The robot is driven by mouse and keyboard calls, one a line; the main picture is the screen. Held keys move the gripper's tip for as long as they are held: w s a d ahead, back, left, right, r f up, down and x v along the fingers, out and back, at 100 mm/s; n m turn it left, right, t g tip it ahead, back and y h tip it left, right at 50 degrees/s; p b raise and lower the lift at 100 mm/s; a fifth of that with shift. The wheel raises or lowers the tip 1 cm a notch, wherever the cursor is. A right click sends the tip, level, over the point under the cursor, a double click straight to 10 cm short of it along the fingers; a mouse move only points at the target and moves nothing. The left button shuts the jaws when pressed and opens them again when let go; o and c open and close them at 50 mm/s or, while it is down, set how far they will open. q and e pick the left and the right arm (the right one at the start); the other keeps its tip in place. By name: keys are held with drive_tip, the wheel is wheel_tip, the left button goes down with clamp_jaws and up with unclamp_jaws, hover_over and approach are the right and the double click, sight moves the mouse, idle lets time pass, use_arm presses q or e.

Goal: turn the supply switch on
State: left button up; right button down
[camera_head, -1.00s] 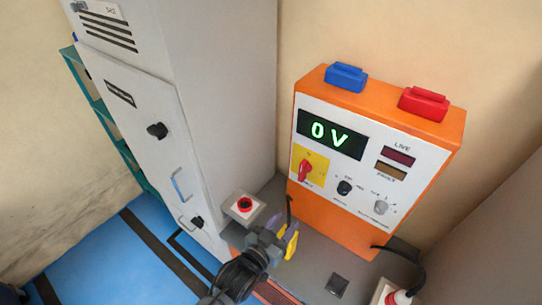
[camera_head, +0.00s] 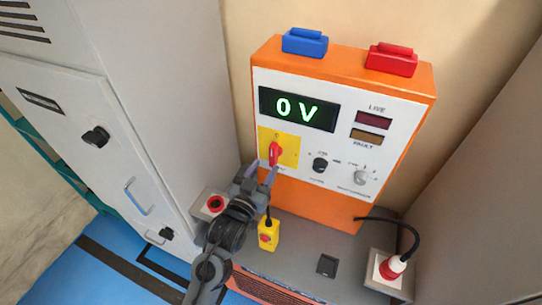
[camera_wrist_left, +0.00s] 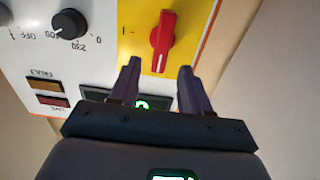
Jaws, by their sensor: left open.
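The supply switch is a red rotary handle (camera_head: 275,153) on a yellow plate (camera_head: 290,147) at the left of the orange supply unit's white front. The display (camera_head: 297,108) reads 0 V. My left gripper (camera_head: 262,173) is just below and in front of the switch, its fingers pointing up toward it. In the left wrist view the gripper (camera_wrist_left: 157,75) is open and empty, with the red handle (camera_wrist_left: 163,42) ahead of and roughly between the two fingertips, not gripped. The handle stands nearly upright there. My right gripper is not in view.
A grey cabinet (camera_head: 150,110) stands close on the left. Two knobs (camera_head: 320,165) sit right of the switch.

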sight(271, 156)
use_arm(q)
drive_tip(key=shift+x, duration=2.95)
drive_tip(key=shift+a, duration=0.1)
clamp_jaws()
